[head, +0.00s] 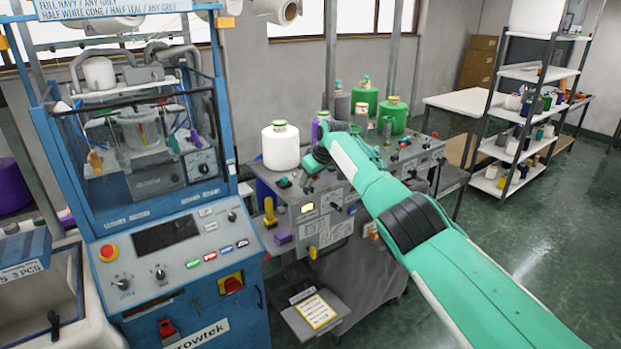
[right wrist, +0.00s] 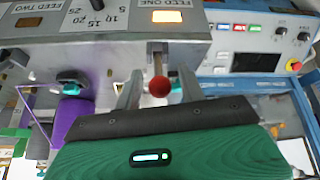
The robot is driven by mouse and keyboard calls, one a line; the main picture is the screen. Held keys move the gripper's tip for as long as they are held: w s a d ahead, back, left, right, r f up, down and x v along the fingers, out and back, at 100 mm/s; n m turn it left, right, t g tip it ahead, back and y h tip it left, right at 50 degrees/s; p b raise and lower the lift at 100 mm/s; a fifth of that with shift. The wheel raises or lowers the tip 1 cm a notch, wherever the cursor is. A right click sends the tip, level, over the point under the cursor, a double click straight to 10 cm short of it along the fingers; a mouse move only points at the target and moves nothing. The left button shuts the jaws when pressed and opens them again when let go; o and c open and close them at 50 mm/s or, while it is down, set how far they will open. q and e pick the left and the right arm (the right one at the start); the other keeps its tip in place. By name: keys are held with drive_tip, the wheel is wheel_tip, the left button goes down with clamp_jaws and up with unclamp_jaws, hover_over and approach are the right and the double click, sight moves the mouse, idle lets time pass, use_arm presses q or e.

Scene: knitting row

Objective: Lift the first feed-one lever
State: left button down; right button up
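In the right wrist view, the feed-one lever is a short metal stem with a red ball knob (right wrist: 159,87). It stands beside the lit orange lamp (right wrist: 168,16) and its FEED ONE label. My right gripper (right wrist: 160,92) is open, with one grey finger on each side of the lever. Gaps show between the fingers and the knob. In the head view, my right gripper (head: 308,176) is at the grey control box (head: 335,232), above the lit lamp. The arm partly hides it, and I cannot make out the lever there. My left gripper is out of view.
A white cone (head: 281,148) and green cones (head: 394,116) stand on the grey machine. A purple cone (right wrist: 70,118) is beside the gripper in the wrist view. A blue knitting machine (head: 170,250) stands left, shelves (head: 520,125) at right.

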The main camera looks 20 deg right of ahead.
drive_tip(key=shift+r, duration=0.1)
drive_tip(key=shift+s+d+r+b, duration=0.25)
drive_tip(key=shift+s+r+b, duration=0.05)
drive_tip(key=shift+r+b, duration=0.3)
drive_tip(key=b+v, duration=0.4)
drive_tip(key=v, duration=0.8)
drive_tip(key=shift+b, duration=0.35)
drive_tip(key=shift+s+r, duration=0.1)
drive_tip(key=shift+c, duration=0.2)
